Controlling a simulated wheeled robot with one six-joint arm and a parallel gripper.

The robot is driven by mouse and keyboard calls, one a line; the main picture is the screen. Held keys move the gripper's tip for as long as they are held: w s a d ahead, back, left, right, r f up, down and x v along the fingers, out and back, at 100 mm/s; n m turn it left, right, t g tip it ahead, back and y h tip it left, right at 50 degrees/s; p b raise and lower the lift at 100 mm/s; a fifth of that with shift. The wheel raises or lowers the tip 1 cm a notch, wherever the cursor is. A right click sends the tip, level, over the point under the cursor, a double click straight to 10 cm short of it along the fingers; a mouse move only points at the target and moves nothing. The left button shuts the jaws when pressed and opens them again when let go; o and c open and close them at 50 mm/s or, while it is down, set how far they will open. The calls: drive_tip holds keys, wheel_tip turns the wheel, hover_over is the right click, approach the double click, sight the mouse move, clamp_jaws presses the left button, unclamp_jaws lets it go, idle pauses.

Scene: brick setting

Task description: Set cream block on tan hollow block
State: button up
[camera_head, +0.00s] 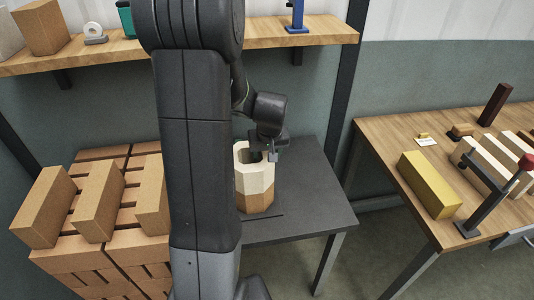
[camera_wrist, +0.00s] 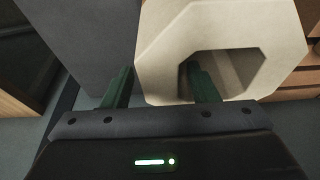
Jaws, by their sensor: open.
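The cream block (camera_head: 258,177) is hollow, with a many-sided opening in its top. It sits upright on the tan hollow block (camera_head: 259,200) on the dark table, and the two look lined up. My arm hides their left side in the head view. My gripper (camera_head: 271,152) is at the top rim of the cream block. In the wrist view the cream block (camera_wrist: 220,22) shows from close above. My gripper (camera_wrist: 158,75) is open there, with one finger outside the block's wall and the other at its opening. I cannot tell whether they touch the wall.
The dark table (camera_head: 310,200) has free room right of the blocks. Stacked bricks (camera_head: 105,245) stand at the left. A wooden shelf (camera_head: 290,35) runs behind. A wooden workbench (camera_head: 390,135) at the right holds a yellow block (camera_head: 430,184) and a red-knobbed clamp (camera_head: 490,205).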

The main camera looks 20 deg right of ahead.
drive_tip(key=shift+r+p, duration=0.4)
drive_tip(key=shift+r, duration=0.25)
drive_tip(key=v, duration=1.1)
drive_tip(key=shift+s+r+b, duration=0.25)
drive_tip(key=shift+r+b, duration=0.05)
drive_tip(key=shift+b, duration=0.05)
drive_tip(key=x, duration=1.2)
drive_tip(key=shift+w+f, duration=0.1)
drive_tip(key=shift+f, duration=0.25)
drive_tip(key=shift+f+b, duration=0.35)
drive_tip(key=shift+b, duration=0.15)
drive_tip(key=shift+r+p, duration=0.35)
drive_tip(key=shift+f, duration=0.1)
